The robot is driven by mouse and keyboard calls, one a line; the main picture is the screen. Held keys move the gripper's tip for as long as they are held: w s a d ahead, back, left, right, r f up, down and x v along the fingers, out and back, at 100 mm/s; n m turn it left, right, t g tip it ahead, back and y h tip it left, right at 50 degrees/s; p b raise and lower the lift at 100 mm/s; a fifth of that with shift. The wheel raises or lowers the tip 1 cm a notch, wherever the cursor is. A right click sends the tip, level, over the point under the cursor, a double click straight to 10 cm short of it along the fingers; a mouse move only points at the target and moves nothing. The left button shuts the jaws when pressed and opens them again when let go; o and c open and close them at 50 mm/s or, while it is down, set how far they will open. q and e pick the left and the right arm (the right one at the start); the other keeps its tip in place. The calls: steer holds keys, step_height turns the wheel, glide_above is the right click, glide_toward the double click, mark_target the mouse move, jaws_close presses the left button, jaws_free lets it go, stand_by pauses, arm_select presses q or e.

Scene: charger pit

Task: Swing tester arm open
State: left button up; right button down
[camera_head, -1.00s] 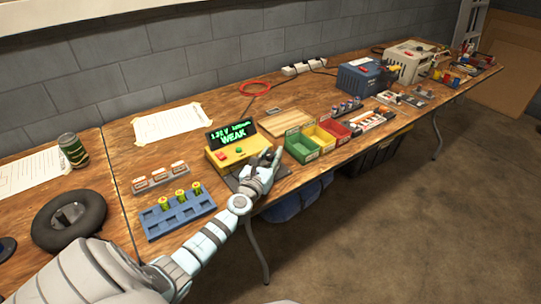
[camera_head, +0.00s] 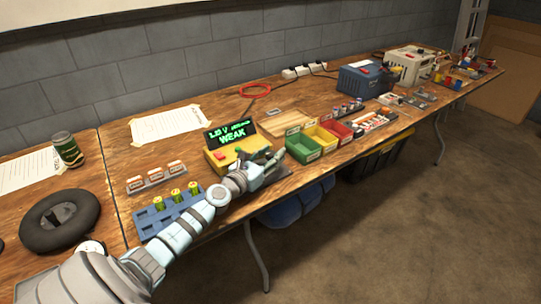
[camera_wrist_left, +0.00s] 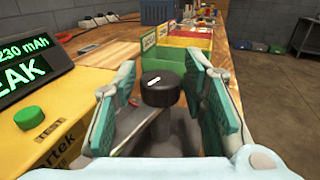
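The yellow tester (camera_head: 222,162) stands on the bench, its display (camera_head: 231,136) reading WEAK in green. It also shows at the left of the left wrist view (camera_wrist_left: 70,100), with a green button (camera_wrist_left: 30,118). A black round knob (camera_wrist_left: 158,88) with a white mark stands beside the tester, over a grey metal strip; whether it is fixed to the tester arm is not clear. My left gripper (camera_head: 270,166) is at the tester's right front. In the left wrist view its fingers (camera_wrist_left: 160,98) are apart, one on each side of the knob, with visible gaps. My right gripper is out of view.
A green bin (camera_head: 302,148), a yellow bin (camera_head: 321,138) and a red bin (camera_head: 337,130) stand just right of the gripper. A blue battery tray (camera_head: 165,217) lies left of the tester. A wooden board (camera_head: 285,122) lies behind. The bench's front edge is close.

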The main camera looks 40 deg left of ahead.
arm_select(q)
steer(key=shift+o, duration=0.2)
steer(key=shift+s, duration=0.1)
steer(key=s, duration=1.2)
steer(key=shift+d, duration=0.25)
steer(key=shift+w, duration=0.1)
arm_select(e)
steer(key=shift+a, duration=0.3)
